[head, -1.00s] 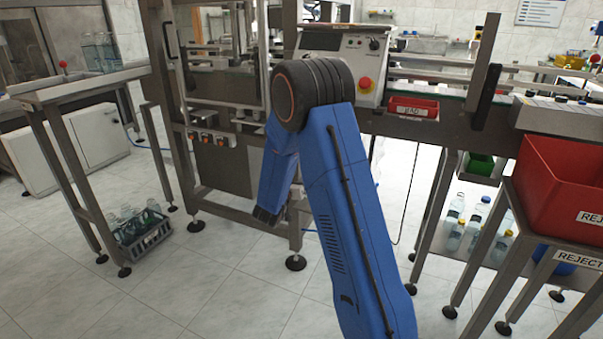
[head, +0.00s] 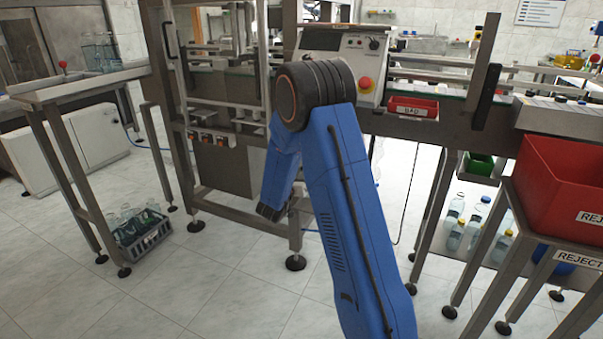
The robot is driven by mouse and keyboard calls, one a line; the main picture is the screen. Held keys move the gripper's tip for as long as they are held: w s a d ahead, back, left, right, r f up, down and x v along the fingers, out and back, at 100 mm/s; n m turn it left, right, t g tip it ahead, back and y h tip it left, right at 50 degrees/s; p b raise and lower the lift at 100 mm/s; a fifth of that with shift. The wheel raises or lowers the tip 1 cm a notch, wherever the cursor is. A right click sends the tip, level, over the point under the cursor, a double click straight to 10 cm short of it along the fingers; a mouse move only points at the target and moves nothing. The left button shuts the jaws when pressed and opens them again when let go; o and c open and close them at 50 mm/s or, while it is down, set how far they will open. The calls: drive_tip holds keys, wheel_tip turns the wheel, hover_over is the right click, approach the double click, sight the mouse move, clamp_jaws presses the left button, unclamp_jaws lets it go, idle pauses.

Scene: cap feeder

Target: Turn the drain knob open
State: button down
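I cannot make out a drain knob for certain. The steel machine (head: 222,165) in the middle carries a row of small orange-lit switches (head: 205,138) on its front. A red ball-topped knob (head: 62,65) stands at the far left, by the steel side table; I cannot tell if it is the drain knob. My blue arm rises from the bottom and bends down at its black elbow, in front of the machine. The forearm ends in a dark part low before the machine's frame. My gripper's fingers do not show.
A control panel with a red stop button (head: 365,84) sits behind my elbow. A red bin (head: 562,185) stands at the right. Bottles (head: 455,208) stand under the conveyor. A bottle crate (head: 143,232) is on the floor at left. The front floor is clear.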

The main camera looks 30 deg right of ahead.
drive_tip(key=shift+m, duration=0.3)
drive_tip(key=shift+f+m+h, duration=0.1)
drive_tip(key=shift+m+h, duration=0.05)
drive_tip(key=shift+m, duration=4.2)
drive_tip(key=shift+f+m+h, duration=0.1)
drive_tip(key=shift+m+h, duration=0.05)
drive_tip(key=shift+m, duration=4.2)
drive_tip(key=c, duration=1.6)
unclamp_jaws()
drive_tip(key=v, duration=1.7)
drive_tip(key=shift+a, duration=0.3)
